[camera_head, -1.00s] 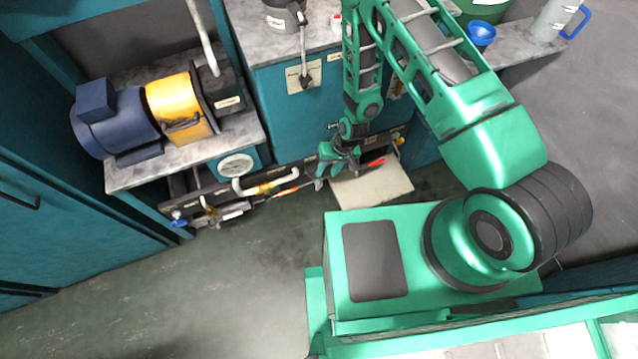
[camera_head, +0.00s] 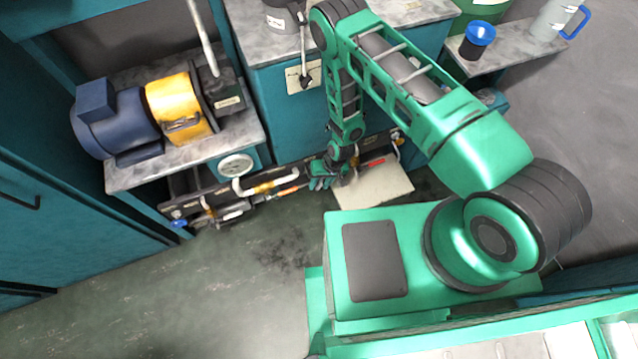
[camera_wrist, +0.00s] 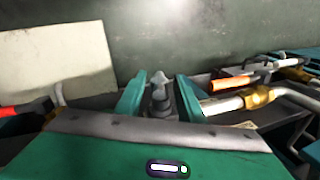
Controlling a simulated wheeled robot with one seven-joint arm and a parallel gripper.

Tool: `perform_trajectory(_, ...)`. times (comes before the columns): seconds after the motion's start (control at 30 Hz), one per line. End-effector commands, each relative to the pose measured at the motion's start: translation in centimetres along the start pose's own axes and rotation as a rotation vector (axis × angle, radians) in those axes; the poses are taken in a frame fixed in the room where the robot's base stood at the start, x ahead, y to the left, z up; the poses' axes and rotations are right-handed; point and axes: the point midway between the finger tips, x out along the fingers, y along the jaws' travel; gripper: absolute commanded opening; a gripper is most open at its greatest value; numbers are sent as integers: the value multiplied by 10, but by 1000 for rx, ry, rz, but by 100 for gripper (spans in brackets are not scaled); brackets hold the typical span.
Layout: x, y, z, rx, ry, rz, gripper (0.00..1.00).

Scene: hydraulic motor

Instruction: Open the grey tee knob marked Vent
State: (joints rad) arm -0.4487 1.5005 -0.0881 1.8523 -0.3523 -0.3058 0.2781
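A grey tee knob (camera_wrist: 160,95) shows in the middle of the wrist view, on a darker stem. My gripper (camera_wrist: 160,98) has one teal finger on each side of it. The fingers are apart, with the knob between them, and I cannot tell whether either one touches it. In the head view my gripper (camera_head: 320,179) is low at the front of the pipe panel, between the orange handle (camera_head: 287,190) and the red handle (camera_head: 372,162). The knob is hidden there by the gripper. No Vent marking is readable.
An orange lever (camera_wrist: 232,83) and a pale pipe with a brass fitting (camera_wrist: 258,97) lie close right of my fingers in the wrist view. A beige plate (camera_head: 372,187) is near the gripper. A gauge (camera_head: 236,165) is further left. The floor (camera_head: 240,270) in front is clear.

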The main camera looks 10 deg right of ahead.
Motion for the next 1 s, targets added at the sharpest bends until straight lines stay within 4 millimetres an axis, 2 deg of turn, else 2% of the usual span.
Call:
perform_trajectory(0.13, 0, 0, 0, 0, 0, 0, 35)
perform_trajectory(0.17, 0, 0, 0, 0, 0, 0, 30)
perform_trajectory(0.27, 0, 0, 0, 0, 0, 0, 6)
perform_trajectory(0.3, 0, 0, 0, 0, 0, 0, 2)
perform_trajectory(0.57, 0, -3, 0, -5, 6, 36, 2)
perform_trajectory(1.0, 1, -5, 1, -17, 51, 263, 2)
